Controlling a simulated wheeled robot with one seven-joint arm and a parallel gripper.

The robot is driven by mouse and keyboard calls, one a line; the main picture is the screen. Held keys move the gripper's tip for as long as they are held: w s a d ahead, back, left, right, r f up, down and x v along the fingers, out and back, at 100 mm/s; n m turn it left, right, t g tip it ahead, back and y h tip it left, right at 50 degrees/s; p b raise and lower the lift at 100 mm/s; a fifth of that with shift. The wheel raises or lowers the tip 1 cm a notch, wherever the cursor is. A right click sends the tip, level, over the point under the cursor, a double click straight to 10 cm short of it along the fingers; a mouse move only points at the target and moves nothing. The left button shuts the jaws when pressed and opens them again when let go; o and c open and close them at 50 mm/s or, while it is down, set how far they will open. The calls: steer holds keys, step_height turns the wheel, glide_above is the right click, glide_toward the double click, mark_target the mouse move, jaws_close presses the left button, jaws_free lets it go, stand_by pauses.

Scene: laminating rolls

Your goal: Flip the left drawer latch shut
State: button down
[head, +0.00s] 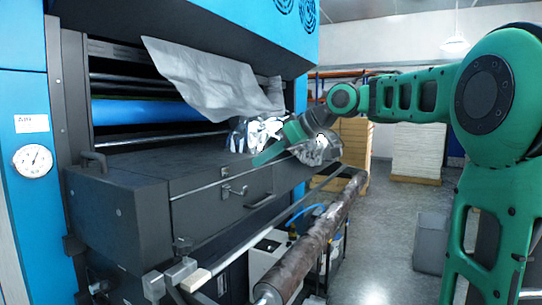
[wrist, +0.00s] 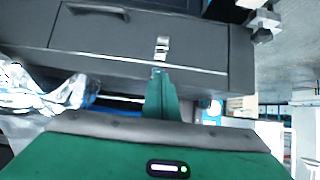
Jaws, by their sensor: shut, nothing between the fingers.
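The left drawer latch (head: 234,190) is a small metal clasp on the dark grey drawer front (head: 210,208), left of the drawer handle (head: 262,200). A small metal catch piece (head: 225,172) sits above it. In the wrist view the latch (wrist: 162,47) lies just beyond my fingertips, right of the handle (wrist: 97,11). My gripper (head: 256,162) is shut and empty, above and to the right of the latch in the head view. Its green fingers (wrist: 158,76) point at the latch side of the drawer. Contact with the latch cannot be told.
A crumpled silver film (head: 210,75) hangs above, with more foil (head: 318,148) beside my wrist. A long dark roll (head: 315,245) on a bar runs in front of the machine. A grey bin (head: 432,243) stands on the floor, which is open at centre right.

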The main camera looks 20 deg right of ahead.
step_height(320, 180, down, 6)
steer(key=w+a, duration=0.2)
steer(key=w, duration=0.1)
stand_by(0.4)
